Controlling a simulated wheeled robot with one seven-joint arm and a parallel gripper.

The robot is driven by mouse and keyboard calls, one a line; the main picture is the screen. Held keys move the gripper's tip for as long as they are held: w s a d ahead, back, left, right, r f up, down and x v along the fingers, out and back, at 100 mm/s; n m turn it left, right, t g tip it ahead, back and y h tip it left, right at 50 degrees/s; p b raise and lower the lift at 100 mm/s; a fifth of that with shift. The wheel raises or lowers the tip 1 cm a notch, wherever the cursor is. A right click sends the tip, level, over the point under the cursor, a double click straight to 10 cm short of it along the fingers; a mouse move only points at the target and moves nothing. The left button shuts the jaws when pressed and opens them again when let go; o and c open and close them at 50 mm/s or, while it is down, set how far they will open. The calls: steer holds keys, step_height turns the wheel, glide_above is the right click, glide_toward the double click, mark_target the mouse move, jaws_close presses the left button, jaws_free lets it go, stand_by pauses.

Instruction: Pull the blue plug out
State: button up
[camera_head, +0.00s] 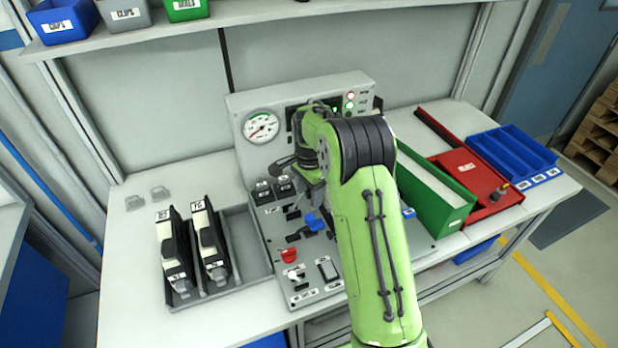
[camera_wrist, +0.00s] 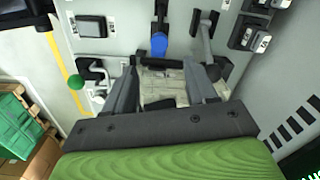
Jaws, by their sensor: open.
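A blue piece (camera_head: 314,222), which I take to be the blue plug, sits on the sloped grey control panel (camera_head: 276,236) beside a black fitting. In the wrist view a blue piece (camera_wrist: 159,44) shows at the end of a black stem, just beyond the fingertips. My gripper (camera_wrist: 170,68) is open, its two dark fingers apart, with the blue piece ahead of the gap and not clearly between them. In the head view my arm hides part of the panel, and the fingertips cannot be made out.
A red knob (camera_head: 289,255) and switches (camera_head: 327,268) are close by on the panel. A pressure gauge (camera_head: 261,127) is behind. A green bin (camera_head: 436,186) and red tray (camera_head: 470,172) stand at right.

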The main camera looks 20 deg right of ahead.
step_height(320, 180, up, 6)
steer(key=shift+r, duration=0.15)
stand_by(0.6)
steer(key=s+a+r+n+t, duration=0.1)
steer(key=s+a+r+n, duration=0.1)
steer(key=s+r+n, duration=0.35)
steer(key=s+a+r+n+t, duration=0.2)
steer(key=s+a+r, duration=0.1)
steer(key=s+r, duration=0.5)
steer(key=s+a+f+n+t, duration=0.1)
steer(key=s+n, duration=0.6)
steer(key=s, duration=1)
steer(key=shift+s+a+f+t, duration=0.2)
steer(key=shift+s+a+t, duration=0.05)
steer(key=shift+a+t, duration=0.55)
steer(key=shift+r+n, duration=0.1)
steer(key=shift+n, duration=0.15)
